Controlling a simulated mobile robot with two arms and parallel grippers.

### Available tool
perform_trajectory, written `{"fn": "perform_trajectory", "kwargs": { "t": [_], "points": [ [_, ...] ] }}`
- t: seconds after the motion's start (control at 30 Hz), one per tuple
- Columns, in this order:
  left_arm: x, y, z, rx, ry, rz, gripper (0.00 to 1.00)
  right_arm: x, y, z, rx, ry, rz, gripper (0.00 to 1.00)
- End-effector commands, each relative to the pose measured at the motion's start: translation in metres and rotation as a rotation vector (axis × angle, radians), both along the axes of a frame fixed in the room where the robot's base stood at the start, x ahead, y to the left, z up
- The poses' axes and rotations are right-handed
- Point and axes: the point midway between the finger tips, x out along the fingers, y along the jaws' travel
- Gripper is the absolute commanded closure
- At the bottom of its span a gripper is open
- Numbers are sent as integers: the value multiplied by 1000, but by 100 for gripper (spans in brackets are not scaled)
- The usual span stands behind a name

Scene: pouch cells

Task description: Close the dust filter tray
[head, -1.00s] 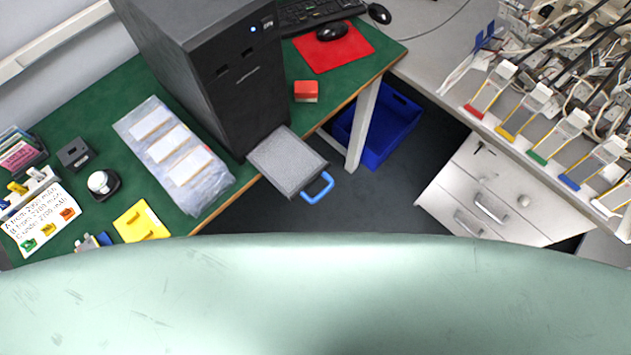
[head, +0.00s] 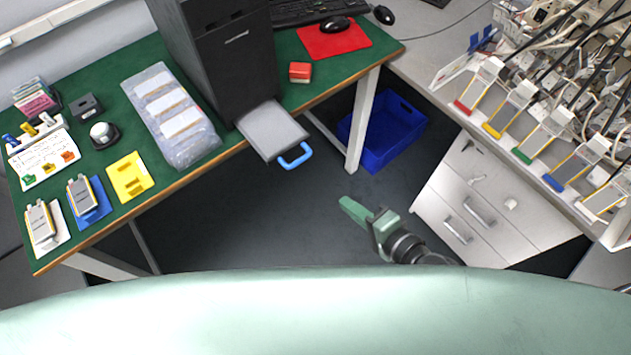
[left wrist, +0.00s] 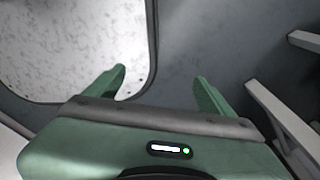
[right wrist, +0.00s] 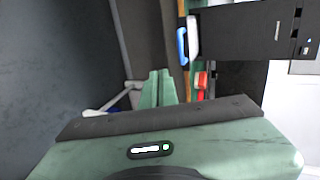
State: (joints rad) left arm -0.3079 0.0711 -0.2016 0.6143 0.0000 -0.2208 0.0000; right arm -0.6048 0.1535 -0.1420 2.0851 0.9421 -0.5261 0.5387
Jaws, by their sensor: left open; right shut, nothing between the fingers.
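The dust filter tray (head: 272,131) is a flat grey drawer with a blue handle (head: 295,155). It sticks out from the base of the black tower computer (head: 229,55), past the green table's front edge. My right gripper (head: 352,209) is shut and empty, over the floor in front of and to the right of the tray, apart from it. In the right wrist view the blue handle (right wrist: 182,46) and the tower (right wrist: 250,34) show beyond the shut fingers (right wrist: 158,88). My left gripper (left wrist: 160,85) is open and empty in the left wrist view; it is out of the head view.
The green table (head: 215,150) holds a plastic sleeve of white cards (head: 172,115), a yellow holder (head: 130,177) and a red box (head: 300,71). A blue crate (head: 385,130) stands on the floor by the white table leg (head: 363,120). White drawers (head: 485,205) stand at right.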

Motion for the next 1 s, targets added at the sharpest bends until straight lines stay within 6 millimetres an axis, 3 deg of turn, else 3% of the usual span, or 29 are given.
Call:
{"fn": "perform_trajectory", "kwargs": {
  "t": [0.1, 0.33, 0.63, 0.8, 1.0],
  "points": [
    [9, 3, 1, 4, -12, -2, 17, 3, 5, 13, 32, -10, 0, 100],
    [19, 8, 8, 8, -28, -3, 17, 28, 23, 2, 33, -12, -1, 100],
    [14, 9, 14, 10, -20, -2, 17, 76, 59, -22, 32, -12, -1, 100],
    [9, 9, 25, 10, -14, -1, 17, 95, 74, -17, 30, -11, -1, 100],
    [9, 8, 27, 9, -13, -1, 17, 105, 82, -17, 28, -10, 0, 100]
  ]
}}
